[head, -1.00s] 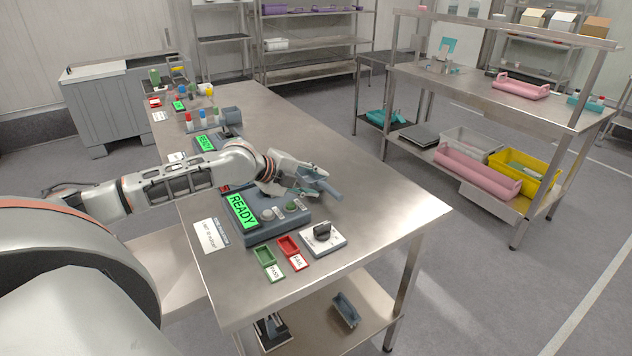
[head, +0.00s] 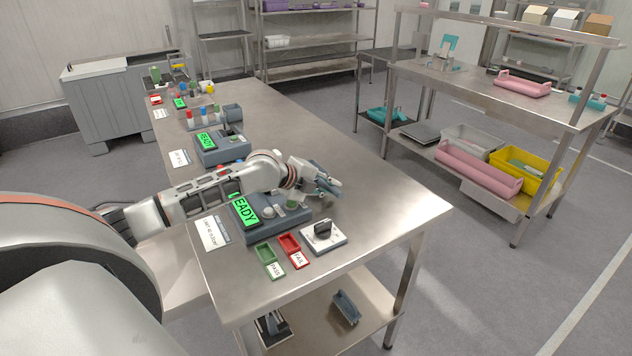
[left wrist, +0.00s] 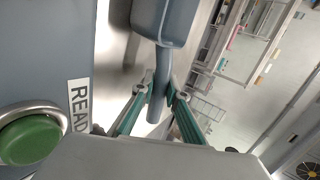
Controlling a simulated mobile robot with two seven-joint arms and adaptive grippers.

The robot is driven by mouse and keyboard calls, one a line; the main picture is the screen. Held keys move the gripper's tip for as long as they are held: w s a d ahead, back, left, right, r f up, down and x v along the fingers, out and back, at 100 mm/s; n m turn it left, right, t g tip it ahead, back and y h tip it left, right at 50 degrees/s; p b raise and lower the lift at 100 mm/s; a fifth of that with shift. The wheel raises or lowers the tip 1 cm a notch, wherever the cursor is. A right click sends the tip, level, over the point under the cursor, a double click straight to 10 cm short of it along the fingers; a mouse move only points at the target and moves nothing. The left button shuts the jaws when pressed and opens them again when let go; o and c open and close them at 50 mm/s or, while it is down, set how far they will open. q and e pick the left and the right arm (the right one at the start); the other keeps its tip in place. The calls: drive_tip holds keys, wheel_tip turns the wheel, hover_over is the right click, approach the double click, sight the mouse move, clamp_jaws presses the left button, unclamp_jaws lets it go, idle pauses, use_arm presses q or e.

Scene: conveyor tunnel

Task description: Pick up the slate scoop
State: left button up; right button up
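The slate scoop (left wrist: 165,25) shows in the left wrist view, its blue-grey pan at the top and its handle (left wrist: 158,95) pointing down between my fingers. My left gripper (left wrist: 160,90) has its green-padded fingertips closed in on both sides of the handle and appears to touch it. In the head view my left gripper (head: 322,183) is over the table, just behind the green READY unit, and hides most of the scoop. I cannot tell whether the scoop is clear of the tabletop. My right gripper is not in view.
The READY unit (head: 265,222) is close under my left wrist. Another READY unit (head: 216,148) stands farther back. The table's right side (head: 385,195) is clear.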

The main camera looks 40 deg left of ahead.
use_arm(q)
drive_tip(key=shift+r, duration=0.1)
clamp_jaws()
wheel_tip(320, 180, up, 20)
drive_tip(key=p, duration=0.1)
idle(0.4)
